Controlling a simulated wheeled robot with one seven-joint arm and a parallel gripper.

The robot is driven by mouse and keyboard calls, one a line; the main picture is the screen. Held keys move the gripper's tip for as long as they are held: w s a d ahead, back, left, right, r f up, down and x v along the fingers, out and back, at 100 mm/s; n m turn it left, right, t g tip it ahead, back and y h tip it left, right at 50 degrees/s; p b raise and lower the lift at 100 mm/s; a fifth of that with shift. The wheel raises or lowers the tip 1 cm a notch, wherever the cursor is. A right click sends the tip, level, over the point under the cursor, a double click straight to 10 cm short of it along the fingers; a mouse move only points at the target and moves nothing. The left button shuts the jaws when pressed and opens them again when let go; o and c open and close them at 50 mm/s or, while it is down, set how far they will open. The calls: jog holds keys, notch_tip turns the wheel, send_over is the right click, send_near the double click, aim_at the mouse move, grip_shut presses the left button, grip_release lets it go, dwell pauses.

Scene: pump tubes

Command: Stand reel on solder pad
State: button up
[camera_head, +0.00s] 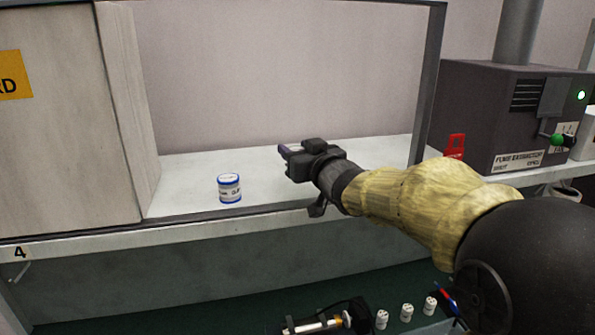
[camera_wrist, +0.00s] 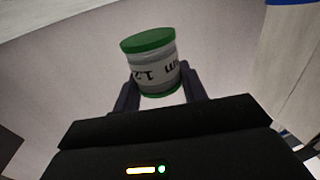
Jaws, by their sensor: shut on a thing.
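My gripper (camera_head: 287,151) reaches over a white shelf (camera_head: 185,170) inside an open-fronted cabinet. In the wrist view, my gripper (camera_wrist: 160,82) is shut on a reel (camera_wrist: 151,62) with green ends and a grey middle with black print. The reel shows slightly tilted in the wrist view. In the head view the held reel is hidden by the gripper. A second reel, white with blue ends (camera_head: 229,188), stands upright on the shelf to the left of the gripper. I cannot make out a marked solder pad in either view.
A sliding door panel (camera_head: 55,125) covers the cabinet's left side. A dark fume extractor box (camera_head: 505,115) and a red tag (camera_head: 455,146) are at right. Several small white pieces (camera_head: 406,312) lie on the green surface below. Shelf behind the blue-ended reel is clear.

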notch_tip(320, 180, down, 4)
jog(key=shift+f+p, duration=0.25)
jog(key=shift+p, duration=0.15)
jog(key=shift+f, duration=0.15)
jog(key=o, duration=1.1)
jog(key=shift+o, duration=0.2)
